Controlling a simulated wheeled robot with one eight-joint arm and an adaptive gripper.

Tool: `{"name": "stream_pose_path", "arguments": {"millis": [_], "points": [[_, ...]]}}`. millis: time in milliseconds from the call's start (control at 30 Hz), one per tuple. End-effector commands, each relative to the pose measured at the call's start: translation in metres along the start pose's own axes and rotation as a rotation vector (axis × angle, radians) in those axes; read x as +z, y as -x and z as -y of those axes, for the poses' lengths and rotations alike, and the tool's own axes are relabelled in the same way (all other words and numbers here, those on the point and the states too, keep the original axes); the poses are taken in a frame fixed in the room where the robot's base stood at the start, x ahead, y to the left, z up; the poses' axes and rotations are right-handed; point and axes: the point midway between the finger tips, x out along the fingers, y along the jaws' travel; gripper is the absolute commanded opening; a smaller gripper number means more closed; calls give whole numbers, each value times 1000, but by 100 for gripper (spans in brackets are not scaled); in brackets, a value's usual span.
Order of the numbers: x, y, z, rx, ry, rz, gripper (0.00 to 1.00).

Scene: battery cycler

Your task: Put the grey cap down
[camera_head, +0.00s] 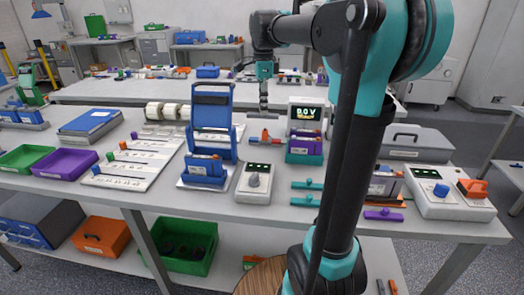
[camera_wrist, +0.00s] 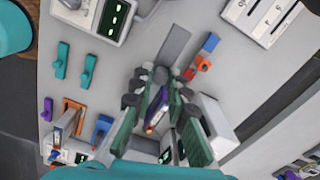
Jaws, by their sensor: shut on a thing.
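My gripper (camera_head: 263,106) points down above the bench, behind the grey meter and left of the small display. In the wrist view its fingers (camera_wrist: 150,88) are close together around a grey piece. I take this to be the grey cap (camera_wrist: 175,46), a flat bar reaching out past the fingertips. The fingers hide its near end, and I cannot tell whether it touches the bench. A purple holder (camera_wrist: 159,108) shows between the fingers, below them; it also shows in the head view (camera_head: 304,157).
Blue and orange pieces (camera_head: 264,139) lie just below my gripper. A display box (camera_head: 306,114) stands to the right, a blue stand (camera_head: 211,120) to the left. A grey meter (camera_head: 254,184) and teal bars (camera_head: 306,185) lie nearer. Bare bench shows around the teal bars.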

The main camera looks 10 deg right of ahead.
Motion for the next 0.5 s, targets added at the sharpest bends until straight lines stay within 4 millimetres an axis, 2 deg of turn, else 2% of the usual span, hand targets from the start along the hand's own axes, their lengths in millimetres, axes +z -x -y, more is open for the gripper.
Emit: {"name": "stream_pose_path", "arguments": {"millis": [33, 300, 500], "points": [[0, -13, 0, 0, 0, 0, 0], [0, -79, 0, 0, 0, 0, 0], [0, -120, 0, 0, 0, 0, 0]]}}
